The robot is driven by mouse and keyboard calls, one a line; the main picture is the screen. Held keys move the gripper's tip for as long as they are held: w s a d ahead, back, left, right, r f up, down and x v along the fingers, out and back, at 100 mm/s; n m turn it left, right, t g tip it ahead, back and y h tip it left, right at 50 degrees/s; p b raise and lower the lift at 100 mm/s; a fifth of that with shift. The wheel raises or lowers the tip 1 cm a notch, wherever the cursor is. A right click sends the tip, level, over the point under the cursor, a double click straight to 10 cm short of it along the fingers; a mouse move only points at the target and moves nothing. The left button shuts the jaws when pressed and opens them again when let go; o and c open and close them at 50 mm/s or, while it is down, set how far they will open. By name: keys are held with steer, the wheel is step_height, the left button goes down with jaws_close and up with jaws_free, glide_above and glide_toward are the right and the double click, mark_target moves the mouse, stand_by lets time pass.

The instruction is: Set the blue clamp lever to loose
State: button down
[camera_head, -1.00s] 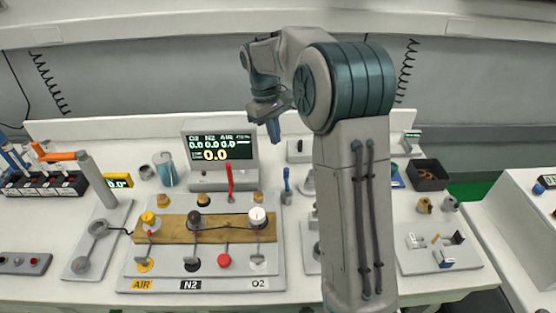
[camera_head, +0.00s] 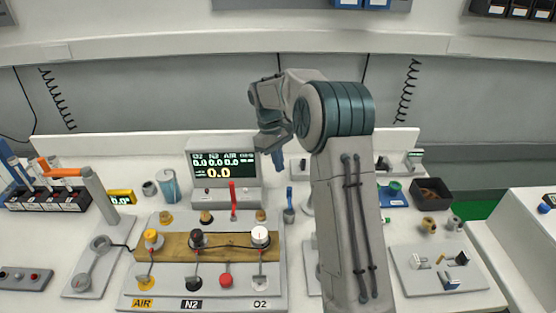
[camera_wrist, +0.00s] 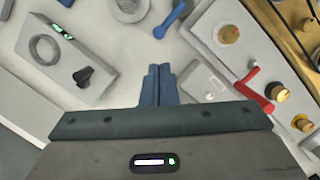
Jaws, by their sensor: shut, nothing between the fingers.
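A blue lever (camera_head: 289,205) stands upright on the bench, just right of the gas panel, in the head view. A blue lever with a round end (camera_wrist: 170,20) also shows at the top of the wrist view, beyond my fingertips; I take it to be the same one. My gripper (camera_head: 278,160) is shut and empty, held above the bench, apart from the lever. In the wrist view its blue fingers (camera_wrist: 158,84) are together. My arm hides part of the bench right of the lever, and the lever's setting is too small to read.
The gas panel (camera_head: 130,285) with knobs and a red lever (camera_head: 233,198) lies left of the blue lever. A display (camera_head: 223,160) stands behind it. A plate with small fittings (camera_head: 408,283) and a dark bin (camera_head: 432,192) are at right.

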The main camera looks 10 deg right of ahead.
mark_target(290, 202)
steer(key=x, duration=0.6)
steer(key=shift+f+p, duration=0.3)
steer(key=shift+d, duration=0.1)
steer(key=shift+d+m, duration=0.15)
steer(key=shift+m, duration=0.15)
